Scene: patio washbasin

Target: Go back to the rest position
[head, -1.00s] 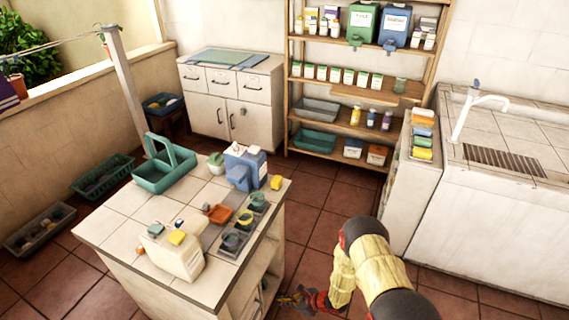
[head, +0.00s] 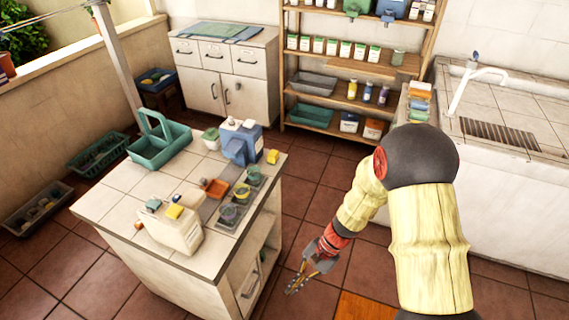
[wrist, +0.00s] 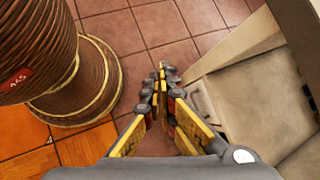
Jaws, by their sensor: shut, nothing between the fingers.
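My gripper (head: 297,284) hangs low over the floor tiles, to the right of the tiled island (head: 110,205), with its fingers pointing down and left. In the wrist view my gripper (wrist: 162,72) has its fingertips together with nothing between them. Red floor tiles lie beyond the tips. The open side of a pale cabinet (wrist: 245,105) is close on the right in that view. My arm reaches down from the right side of the head view.
The island carries a green caddy (head: 150,150), a blue dispenser (head: 241,145), a cream container (head: 173,232) and several small cups. A wooden shelf (head: 375,67) and a white sink counter (head: 500,110) stand behind. Bare floor (head: 310,200) lies between island and sink.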

